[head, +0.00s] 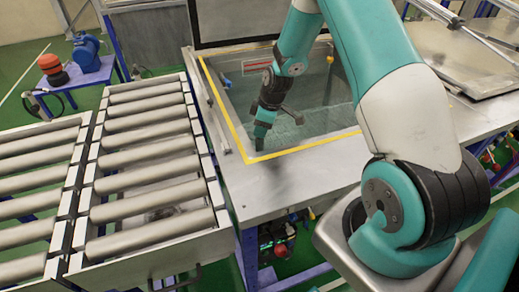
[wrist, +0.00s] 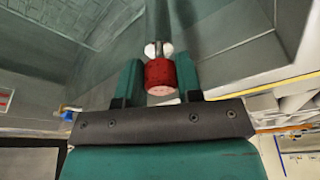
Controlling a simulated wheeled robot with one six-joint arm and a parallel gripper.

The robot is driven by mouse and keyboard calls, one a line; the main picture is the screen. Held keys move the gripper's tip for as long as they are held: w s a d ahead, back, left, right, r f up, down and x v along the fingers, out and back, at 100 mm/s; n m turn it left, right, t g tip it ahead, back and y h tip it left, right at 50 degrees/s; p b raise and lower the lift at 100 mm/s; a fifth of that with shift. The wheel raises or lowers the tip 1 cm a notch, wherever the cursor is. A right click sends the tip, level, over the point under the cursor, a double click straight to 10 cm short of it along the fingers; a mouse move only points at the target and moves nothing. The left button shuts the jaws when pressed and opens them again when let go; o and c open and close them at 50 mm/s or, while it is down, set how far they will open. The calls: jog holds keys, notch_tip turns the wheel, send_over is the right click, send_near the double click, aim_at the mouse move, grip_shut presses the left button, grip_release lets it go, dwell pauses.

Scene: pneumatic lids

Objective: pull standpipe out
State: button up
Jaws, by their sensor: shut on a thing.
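The standpipe shows in the wrist view as a red cylindrical top (wrist: 161,76) with a grey pipe (wrist: 157,22) running away behind it. My gripper (wrist: 158,78) has one teal finger on each side of the red top and is shut on it. In the head view my gripper (head: 262,130) points down inside the open tank (head: 318,88), close to its near left corner. The standpipe cannot be made out in the head view, and its lower end is not clear in the wrist view.
A yellow-edged rim (head: 224,112) surrounds the tank, with a raised lid (head: 235,25) behind it. A blue fitting (head: 227,83) sits on the left inner wall. A roller conveyor (head: 150,150) stands left. The metal deck (head: 290,187) in front is clear.

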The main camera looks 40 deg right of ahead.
jog(key=shift+r+p, duration=0.9)
jog(key=shift+r, duration=0.65)
